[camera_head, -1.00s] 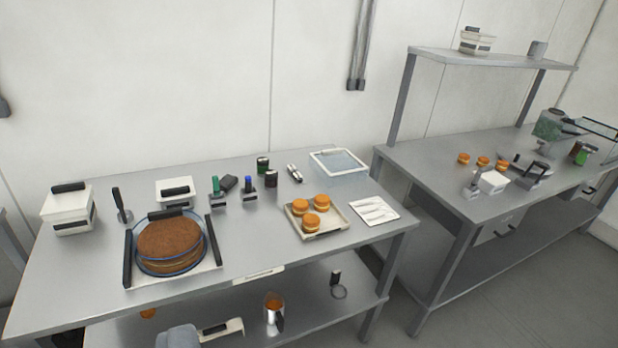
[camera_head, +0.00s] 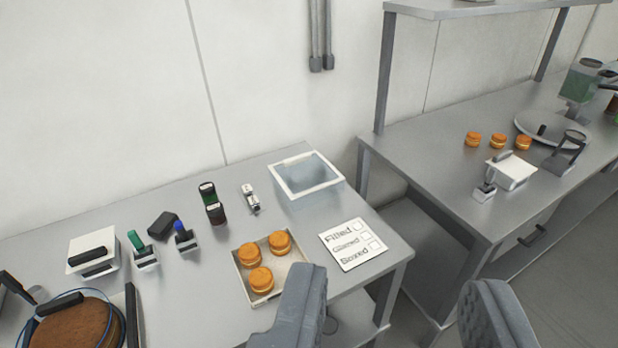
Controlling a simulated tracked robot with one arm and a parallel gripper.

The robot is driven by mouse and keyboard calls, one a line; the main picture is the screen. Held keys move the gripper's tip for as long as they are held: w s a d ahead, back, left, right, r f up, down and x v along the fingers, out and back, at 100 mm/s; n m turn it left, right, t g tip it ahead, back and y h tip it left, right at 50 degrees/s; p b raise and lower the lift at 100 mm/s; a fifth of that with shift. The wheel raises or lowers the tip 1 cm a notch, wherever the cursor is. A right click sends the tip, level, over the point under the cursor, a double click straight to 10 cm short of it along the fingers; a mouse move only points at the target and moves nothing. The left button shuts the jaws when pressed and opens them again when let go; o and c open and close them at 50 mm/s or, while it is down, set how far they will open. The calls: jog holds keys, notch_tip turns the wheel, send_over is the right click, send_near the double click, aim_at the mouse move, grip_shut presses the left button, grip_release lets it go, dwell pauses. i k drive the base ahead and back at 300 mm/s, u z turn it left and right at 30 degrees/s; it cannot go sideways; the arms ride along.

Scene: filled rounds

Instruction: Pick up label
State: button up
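A white card (camera_head: 352,244) with printed lines and small boxes lies flat near the right end of the near table. Its top line reads "Filled"; the lower words are hard to read. It is the only thing here that looks like a label. My gripper (camera_head: 395,284) shows at the bottom of the picture with its two grey fingers wide apart. It is open, with nothing between the fingers but table edge and floor behind. The left finger covers the front corner of the tray of rounds and part of the table edge. The card is beyond the fingers, untouched.
A tray (camera_head: 243,283) with three filled rounds (camera_head: 280,243) sits left of the card. A clear white-rimmed bin (camera_head: 306,175) stands behind it. Stamps with green (camera_head: 136,240) and blue (camera_head: 181,229) handles stand further left. A second table (camera_head: 450,155) is at right, across a gap.

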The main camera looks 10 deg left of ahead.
aim_at(254, 201)
jog(key=u, duration=0.15)
jog(key=i, duration=1.35)
jog(key=u, duration=0.9)
jog(key=i, duration=0.3)
jog(key=u, duration=0.2)
jog(key=k, duration=0.9)
jog(key=u, duration=0.15)
jog(key=i, duration=0.9)
jog(key=z, duration=0.05)
